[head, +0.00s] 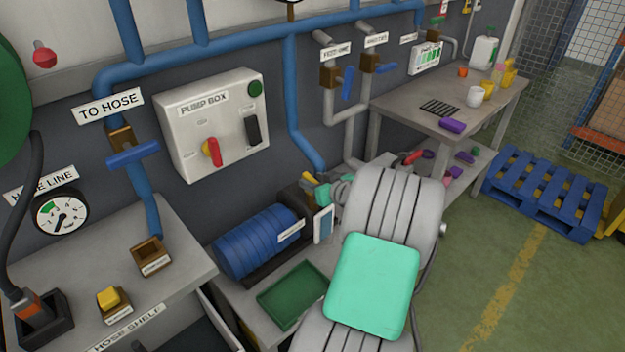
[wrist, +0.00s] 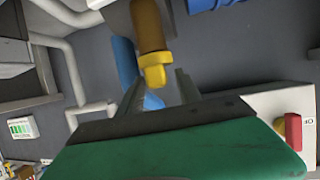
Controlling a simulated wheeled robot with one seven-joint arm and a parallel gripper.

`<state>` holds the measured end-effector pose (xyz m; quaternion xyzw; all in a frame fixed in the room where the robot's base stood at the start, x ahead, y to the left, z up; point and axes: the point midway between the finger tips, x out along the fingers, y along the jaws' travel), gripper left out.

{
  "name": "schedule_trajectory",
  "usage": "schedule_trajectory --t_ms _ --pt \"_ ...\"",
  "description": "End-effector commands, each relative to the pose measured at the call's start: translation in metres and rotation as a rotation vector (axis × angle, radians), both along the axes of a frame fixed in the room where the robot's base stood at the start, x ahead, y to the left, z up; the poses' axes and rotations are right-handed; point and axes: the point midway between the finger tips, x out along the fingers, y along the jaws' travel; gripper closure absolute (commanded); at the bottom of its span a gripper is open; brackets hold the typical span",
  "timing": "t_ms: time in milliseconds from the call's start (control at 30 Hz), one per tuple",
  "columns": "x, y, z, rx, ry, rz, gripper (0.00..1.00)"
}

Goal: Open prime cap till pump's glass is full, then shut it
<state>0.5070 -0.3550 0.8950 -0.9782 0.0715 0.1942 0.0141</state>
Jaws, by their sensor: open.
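The pump has a blue ribbed motor (head: 258,241) and stands on a low bench below the pump box in the head view. A yellow cap (wrist: 154,70), which looks like the prime cap, sits on a brown cylinder in the wrist view; it also shows small in the head view (head: 309,178). My gripper (wrist: 158,83) is open, with the cap in the gap between its fingers; contact cannot be told. A white-framed bluish window (head: 324,224) on the pump may be its glass; its level cannot be read. My arm hides part of the pump.
The pump box (head: 213,122) with a red knob hangs on the wall above. Blue pipes (head: 295,105) and valves with blue levers (head: 348,83) are close by. A green tray (head: 291,294) lies in front of the pump.

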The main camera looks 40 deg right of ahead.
Motion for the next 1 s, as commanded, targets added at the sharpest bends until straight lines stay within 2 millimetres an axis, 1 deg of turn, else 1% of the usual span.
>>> schedule_trajectory --t_ms 33,100,333,833,1000 --pt "0.005 -0.0001 -0.0022 0.001 0.001 0.001 0.58" --pt "0.0084 -0.0011 -0.0036 -0.001 0.001 -0.001 0.58" --pt "0.0091 -0.0014 -0.0041 0.0 0.001 -0.001 0.58" --pt "0.0088 -0.0014 -0.0041 0.0 0.001 -0.001 0.99" --pt "0.0088 -0.0014 -0.0041 0.0 0.001 -0.001 1.0"
